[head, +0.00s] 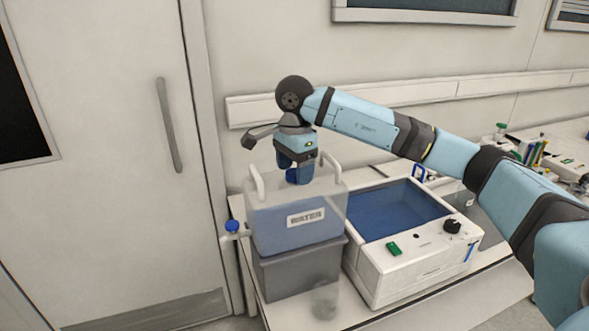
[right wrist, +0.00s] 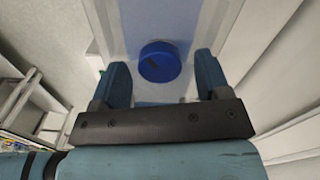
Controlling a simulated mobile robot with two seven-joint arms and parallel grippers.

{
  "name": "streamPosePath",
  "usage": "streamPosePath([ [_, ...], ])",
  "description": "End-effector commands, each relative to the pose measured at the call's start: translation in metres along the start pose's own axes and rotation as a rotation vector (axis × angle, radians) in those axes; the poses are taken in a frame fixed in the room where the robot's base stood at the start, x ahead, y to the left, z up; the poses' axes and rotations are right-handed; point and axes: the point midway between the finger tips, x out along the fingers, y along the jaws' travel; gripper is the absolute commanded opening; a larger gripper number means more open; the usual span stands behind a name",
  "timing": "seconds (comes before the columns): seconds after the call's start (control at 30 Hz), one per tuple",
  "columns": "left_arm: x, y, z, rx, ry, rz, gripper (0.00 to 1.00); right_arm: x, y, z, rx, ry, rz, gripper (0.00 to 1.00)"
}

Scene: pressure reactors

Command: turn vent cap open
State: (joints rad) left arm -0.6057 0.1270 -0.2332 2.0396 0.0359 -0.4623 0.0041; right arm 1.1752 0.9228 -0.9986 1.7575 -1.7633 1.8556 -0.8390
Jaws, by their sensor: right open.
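The vent cap (head: 291,177) is a round blue cap on top of a translucent tank (head: 268,218) labelled "WATER". In the right wrist view the cap (right wrist: 160,62) shows from above, with a dark mark on its top. My right gripper (head: 296,166) points down over the tank. Its fingers are open, one on each side of the cap, with a gap to it on both sides in the right wrist view (right wrist: 163,68). The fingers partly hide the cap in the head view. My left gripper is not in view.
The tank has white handles, a blue-topped tap (head: 232,227) at its left, and stands on a grey box (head: 300,272). A white water bath (head: 375,265) stands close at the right. A clear beaker (head: 325,302) is in front. A door (head: 110,150) is at the left.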

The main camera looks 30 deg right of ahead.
Motion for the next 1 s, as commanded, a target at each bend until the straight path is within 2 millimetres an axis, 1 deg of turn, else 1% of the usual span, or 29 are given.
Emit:
streamPosePath([
  [0.17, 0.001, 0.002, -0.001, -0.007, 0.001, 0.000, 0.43, -0.030, -0.001, 0.000, -0.001, -0.001, -0.005, 0.70],
  [0.4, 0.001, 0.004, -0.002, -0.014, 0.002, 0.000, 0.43, -0.089, -0.001, 0.001, 0.000, -0.001, -0.005, 0.70],
  [0.53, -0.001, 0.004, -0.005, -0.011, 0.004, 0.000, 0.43, -0.114, 0.000, 0.000, 0.000, -0.001, -0.005, 0.70],
  [0.6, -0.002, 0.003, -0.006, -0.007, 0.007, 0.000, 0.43, -0.122, 0.000, 0.000, 0.000, 0.001, -0.004, 0.70],
  [0.73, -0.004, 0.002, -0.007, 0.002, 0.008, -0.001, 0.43, -0.132, 0.000, 0.000, 0.000, -0.001, -0.003, 0.70],
  [1.0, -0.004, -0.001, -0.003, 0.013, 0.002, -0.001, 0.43, -0.134, 0.000, 0.000, 0.000, -0.001, -0.001, 0.70],
])
